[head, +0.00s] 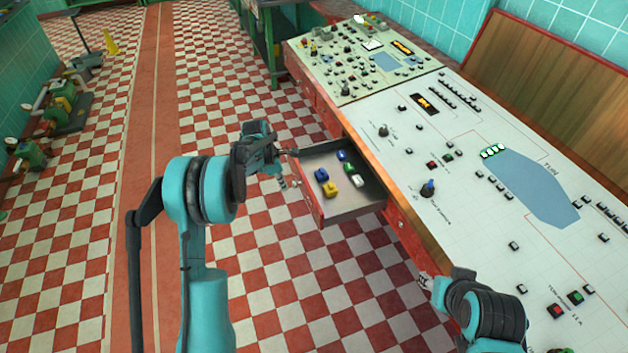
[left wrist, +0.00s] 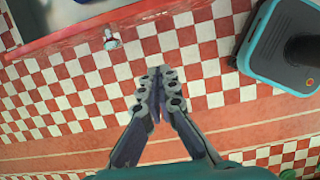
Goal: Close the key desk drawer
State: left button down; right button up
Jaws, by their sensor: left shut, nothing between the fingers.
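The key desk drawer (head: 352,206) stands pulled out from the red front of the desk in the head view. Its grey tray holds several blue, yellow, green and white pieces. My left gripper (head: 281,178) is just outside the drawer's front panel, on its left. In the left wrist view, the left gripper (left wrist: 157,88) is shut and empty, with checkered floor behind it. The red drawer front (left wrist: 75,38) crosses the top left there, with a metal knob (left wrist: 111,38) apart from the fingers. My right gripper (head: 425,283) is beside the desk's near edge, small and partly hidden.
The white control desk top (head: 470,150) with knobs and buttons runs along the right. A green console section (head: 365,62) adjoins it farther back. Checkered floor (head: 225,105) lies free left of the drawer. Green machinery (head: 30,152) stands far left.

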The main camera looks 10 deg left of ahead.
pick_arm(q)
jog(key=w+d+f+b, duration=0.2)
jog(key=f, duration=0.3)
jog(key=w+d+f+b, duration=0.2)
jog(key=d+f, duration=0.1)
jog(key=f, duration=0.2)
jog(key=shift+w+d+f+n+b, duration=0.2)
jog(key=shift+w+f+n+b, duration=0.05)
jog(key=shift+w+n+b, duration=0.1)
jog(key=shift+d, duration=0.15)
